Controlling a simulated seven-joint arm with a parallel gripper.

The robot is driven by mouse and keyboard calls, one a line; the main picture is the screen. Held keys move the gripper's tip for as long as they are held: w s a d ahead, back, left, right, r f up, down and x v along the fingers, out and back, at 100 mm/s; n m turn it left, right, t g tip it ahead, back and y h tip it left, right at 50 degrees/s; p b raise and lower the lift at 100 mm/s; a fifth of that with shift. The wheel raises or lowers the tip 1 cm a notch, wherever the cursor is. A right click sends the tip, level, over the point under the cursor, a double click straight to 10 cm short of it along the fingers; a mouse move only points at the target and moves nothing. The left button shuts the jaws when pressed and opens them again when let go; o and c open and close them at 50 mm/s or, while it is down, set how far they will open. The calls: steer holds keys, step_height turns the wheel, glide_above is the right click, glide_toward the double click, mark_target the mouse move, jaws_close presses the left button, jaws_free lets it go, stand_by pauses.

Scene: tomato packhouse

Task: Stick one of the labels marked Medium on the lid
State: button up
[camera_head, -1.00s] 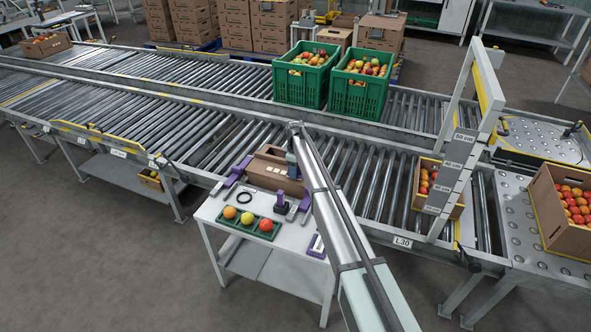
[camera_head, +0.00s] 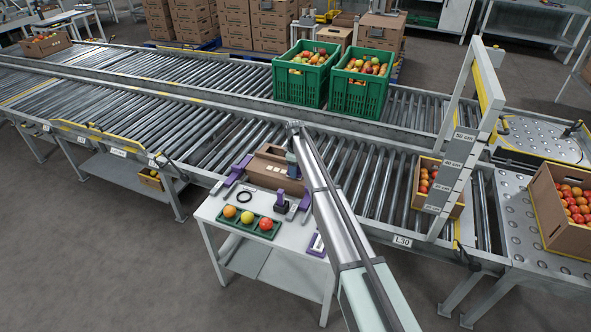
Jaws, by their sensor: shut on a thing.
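A brown cardboard box (camera_head: 262,178) stands at the back of a small white table, against the roller conveyor. Several small pale squares (camera_head: 279,170), perhaps labels, show at it; any print is too small to read. I cannot tell which part of the box is the lid. My gripper (camera_head: 292,174) points down at the right end of the box, close to it. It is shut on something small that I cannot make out. My arm hides what lies behind and to the right of it.
Green crates (camera_head: 301,88) of fruit stand on the conveyor behind. A measuring gate (camera_head: 455,150) rises at right.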

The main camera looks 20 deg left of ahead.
steer(key=shift+f, duration=0.5)
stand_by(1.1)
steer(key=shift+r, duration=0.15)
steer(key=shift+r, duration=2.9)
steer(key=shift+a, duration=0.1)
